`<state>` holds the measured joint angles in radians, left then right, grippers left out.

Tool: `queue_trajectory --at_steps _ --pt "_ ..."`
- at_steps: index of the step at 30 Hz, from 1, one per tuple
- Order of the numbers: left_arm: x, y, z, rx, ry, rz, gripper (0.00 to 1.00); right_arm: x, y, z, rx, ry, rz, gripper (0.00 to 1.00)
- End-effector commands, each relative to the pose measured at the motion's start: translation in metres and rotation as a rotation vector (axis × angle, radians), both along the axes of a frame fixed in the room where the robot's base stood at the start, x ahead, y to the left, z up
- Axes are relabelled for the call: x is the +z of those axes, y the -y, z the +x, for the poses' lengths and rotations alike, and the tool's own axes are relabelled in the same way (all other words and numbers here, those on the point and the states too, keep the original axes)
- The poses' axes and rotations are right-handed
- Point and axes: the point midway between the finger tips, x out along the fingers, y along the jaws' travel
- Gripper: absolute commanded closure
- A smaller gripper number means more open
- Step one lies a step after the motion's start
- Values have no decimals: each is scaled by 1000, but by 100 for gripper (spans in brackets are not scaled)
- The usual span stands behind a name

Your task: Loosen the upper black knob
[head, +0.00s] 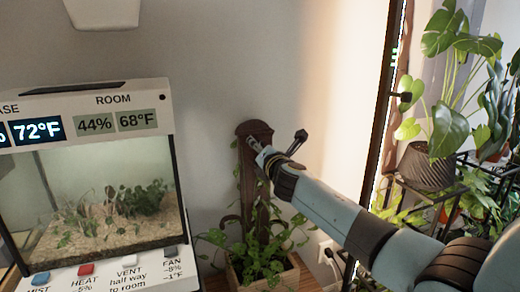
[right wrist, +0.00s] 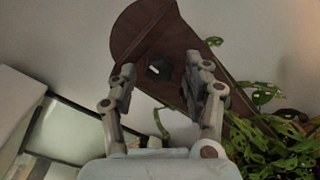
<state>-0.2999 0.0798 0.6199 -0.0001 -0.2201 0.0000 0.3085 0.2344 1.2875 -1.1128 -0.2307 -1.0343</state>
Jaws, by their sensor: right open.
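A black knob (right wrist: 158,68) sits on the face of a dark brown wooden post (right wrist: 150,22) in the right wrist view. It shows between the fingertips of my right gripper (right wrist: 160,72), which is open, with a gap on either side of the knob. In the head view the top of the post (head: 254,129) stands against the wall, and my right gripper (head: 277,142) reaches it from the right with fingers spread. The knob cannot be made out there. Only one knob shows on the post. My left gripper is not in view.
A leafy climbing plant (head: 262,248) grows in a wooden planter (head: 283,279) at the post's foot; its leaves (right wrist: 270,140) show right of my gripper. A terrarium (head: 90,200) with display panels stands left. Potted plants (head: 428,165) stand on a rack at right.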

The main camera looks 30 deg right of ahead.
Motion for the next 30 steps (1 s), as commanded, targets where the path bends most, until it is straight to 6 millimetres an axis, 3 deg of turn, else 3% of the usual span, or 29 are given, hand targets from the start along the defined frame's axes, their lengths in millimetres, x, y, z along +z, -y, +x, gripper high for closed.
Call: queue_trajectory --at_steps 8,21,30 --pt "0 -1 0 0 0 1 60 0 -3 -11 0 1 0 49" --pt "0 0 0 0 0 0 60 2 -29 -98 1 -1 0 49" --pt "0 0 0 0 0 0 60 4 -35 -115 1 1 0 49"
